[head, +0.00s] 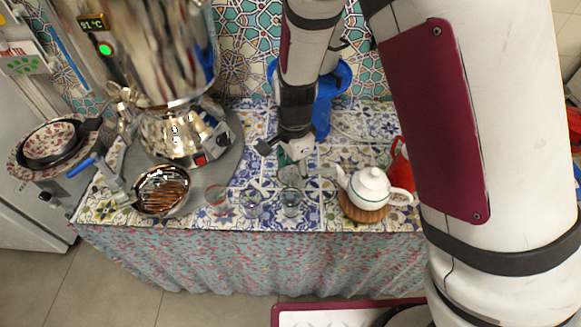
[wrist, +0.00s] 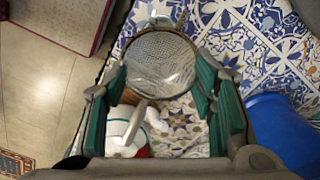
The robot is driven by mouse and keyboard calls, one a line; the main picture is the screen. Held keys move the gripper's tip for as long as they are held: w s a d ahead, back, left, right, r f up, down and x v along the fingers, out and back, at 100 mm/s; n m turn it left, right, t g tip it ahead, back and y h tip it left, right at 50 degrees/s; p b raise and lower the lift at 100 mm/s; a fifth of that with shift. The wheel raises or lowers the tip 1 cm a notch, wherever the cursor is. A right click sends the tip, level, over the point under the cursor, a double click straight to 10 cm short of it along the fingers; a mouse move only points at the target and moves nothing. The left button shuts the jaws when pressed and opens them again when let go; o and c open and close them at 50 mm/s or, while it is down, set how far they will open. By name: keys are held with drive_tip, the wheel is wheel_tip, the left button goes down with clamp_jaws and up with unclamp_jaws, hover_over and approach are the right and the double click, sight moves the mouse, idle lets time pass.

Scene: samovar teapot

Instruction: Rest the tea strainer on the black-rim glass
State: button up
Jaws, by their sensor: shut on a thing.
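The tea strainer (wrist: 160,62), a round metal mesh bowl, shows in the wrist view between the green-padded fingers of my gripper (wrist: 165,95), which is shut on it. In the head view my gripper (head: 291,168) is above the tiled counter, just behind the small glasses; the strainer is hard to make out there. The glass at the right of the row (head: 291,201) looks darkest and appears to be the black-rim glass, though its rim colour is hard to tell. It appears empty and upright. I cannot tell whether the strainer touches any glass.
A red-tinted glass (head: 216,198) and a clear glass (head: 250,203) stand to the left. A white teapot (head: 369,187) on a wooden coaster stands to the right, before a red object (head: 399,165). The samovar (head: 180,130), a bowl (head: 161,190) and a blue object (head: 328,100) are nearby.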

sight(293, 177)
drive_tip(key=shift+w+f+b, duration=0.1)
drive_tip(key=shift+f+b, duration=1.3)
drive_tip(key=shift+f, duration=0.55)
drive_tip(key=shift+f+b, duration=0.5)
drive_tip(key=shift+f, duration=0.85)
drive_tip(key=shift+f, duration=0.9)
drive_tip(key=o, duration=1.1)
drive_tip(key=shift+o, duration=0.2)
drive_tip(key=shift+r, duration=0.1)
